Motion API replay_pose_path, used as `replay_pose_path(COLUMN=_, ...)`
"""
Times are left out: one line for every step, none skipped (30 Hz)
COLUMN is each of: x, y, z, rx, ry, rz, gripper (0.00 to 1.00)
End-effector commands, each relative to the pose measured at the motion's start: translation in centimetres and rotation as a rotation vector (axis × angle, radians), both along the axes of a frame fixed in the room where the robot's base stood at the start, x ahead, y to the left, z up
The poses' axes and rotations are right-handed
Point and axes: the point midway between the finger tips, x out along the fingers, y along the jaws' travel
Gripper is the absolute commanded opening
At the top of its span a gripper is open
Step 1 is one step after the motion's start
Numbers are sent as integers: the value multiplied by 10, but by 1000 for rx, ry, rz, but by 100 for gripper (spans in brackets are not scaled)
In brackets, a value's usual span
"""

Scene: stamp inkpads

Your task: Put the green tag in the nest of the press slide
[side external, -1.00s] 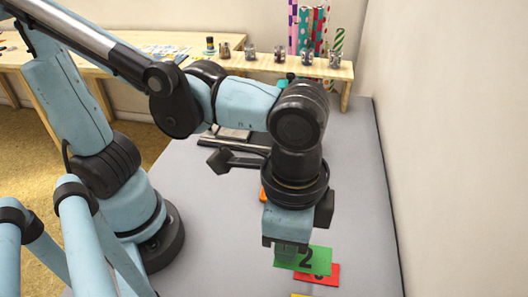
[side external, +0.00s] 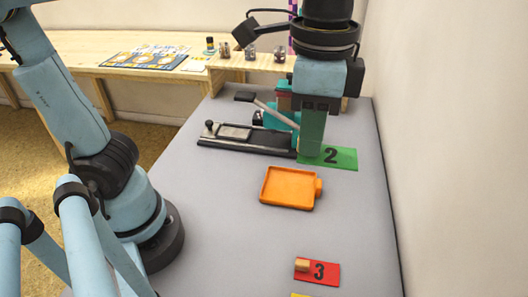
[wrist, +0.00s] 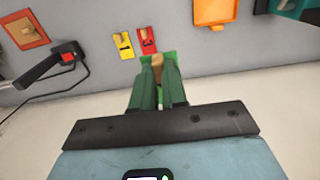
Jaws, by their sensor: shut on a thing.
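The green tag (side external: 343,158), marked 2, is in my gripper (side external: 311,150), at the right end of the press base. The gripper is shut on the wooden grip of the tag, which shows between the green fingers in the wrist view (wrist: 158,62). The tag looks level; its height above the table is hard to tell. The press slide (side external: 236,132), a pale plate with a knob at its left end, lies on a black base, left of the tag. The teal press body (side external: 279,117) stands behind, partly hidden by my gripper.
An orange tray (side external: 289,187) lies in front of the press. A red tag (side external: 327,273) marked 3 lies near the front, with a yellow tag (wrist: 124,45) beside it. A wooden shelf (side external: 225,64) with small items stands at the back. A wall (side external: 450,150) bounds the right side.

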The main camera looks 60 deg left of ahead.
Motion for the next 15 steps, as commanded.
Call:
replay_pose_path(x=12, y=13, z=0, rx=0, ry=0, rz=12, gripper=0)
replay_pose_path(x=19, y=21, z=0, rx=0, ry=0, rz=13, gripper=0)
replay_pose_path(x=27, y=32, z=0, rx=0, ry=0, rz=13, gripper=0)
replay_pose_path(x=32, y=40, z=1, rx=0, ry=0, rz=14, gripper=0)
replay_pose_path(x=38, y=48, z=1, rx=0, ry=0, rz=14, gripper=0)
replay_pose_path(x=45, y=59, z=1, rx=0, ry=0, rz=14, gripper=0)
replay_pose_path(x=49, y=68, z=1, rx=0, ry=0, rz=14, gripper=0)
replay_pose_path(x=54, y=77, z=1, rx=0, ry=0, rz=14, gripper=0)
replay_pose_path(x=60, y=90, z=1, rx=0, ry=0, rz=13, gripper=0)
replay_pose_path(x=64, y=99, z=1, rx=0, ry=0, rz=13, gripper=0)
replay_pose_path(x=67, y=109, z=1, rx=0, ry=0, rz=13, gripper=0)
replay_pose_path(x=72, y=122, z=1, rx=0, ry=0, rz=14, gripper=0)
replay_pose_path(x=75, y=132, z=1, rx=0, ry=0, rz=14, gripper=0)
replay_pose_path(x=77, y=142, z=1, rx=0, ry=0, rz=14, gripper=0)
replay_pose_path(x=80, y=156, z=1, rx=0, ry=0, rz=14, gripper=0)
